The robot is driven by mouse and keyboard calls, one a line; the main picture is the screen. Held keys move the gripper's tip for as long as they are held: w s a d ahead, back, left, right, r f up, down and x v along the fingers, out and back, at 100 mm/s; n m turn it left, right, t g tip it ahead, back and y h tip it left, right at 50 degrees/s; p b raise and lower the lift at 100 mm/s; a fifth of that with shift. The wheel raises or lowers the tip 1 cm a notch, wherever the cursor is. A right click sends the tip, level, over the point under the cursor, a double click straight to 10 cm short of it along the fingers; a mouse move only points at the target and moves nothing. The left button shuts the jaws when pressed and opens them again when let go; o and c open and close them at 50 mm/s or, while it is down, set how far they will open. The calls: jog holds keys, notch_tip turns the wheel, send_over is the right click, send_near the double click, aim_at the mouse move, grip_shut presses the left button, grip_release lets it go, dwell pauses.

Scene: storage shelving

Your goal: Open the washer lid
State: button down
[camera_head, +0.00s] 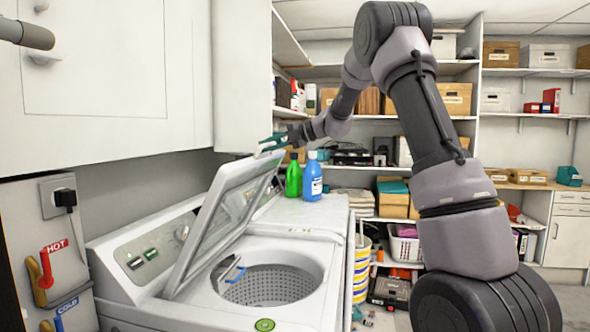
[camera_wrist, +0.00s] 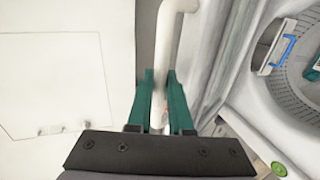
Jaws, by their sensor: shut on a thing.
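The white washer (camera_head: 150,292) stands at the lower left in the head view. Its lid (camera_head: 228,204) is raised, tilted steeply over the tub's left side, and the perforated drum (camera_head: 272,287) is exposed. My gripper (camera_head: 268,144) is at the lid's upper edge. The drum (camera_wrist: 295,65) shows at the right of the wrist view.
A green bottle (camera_head: 293,180) and a blue bottle (camera_head: 312,182) stand on a white surface behind the lid. A white cabinet (camera_head: 95,75) hangs above the washer's left side. Shelves with boxes (camera_head: 455,98) line the back. A striped bucket (camera_head: 361,270) stands right of the washer.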

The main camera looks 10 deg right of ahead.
jog(key=w+a+r, duration=0.3)
jog(key=a, duration=0.5)
jog(key=shift+w+a+r, duration=0.3)
jog(key=shift+r, duration=0.1)
jog(key=c, duration=1.1)
grip_release()
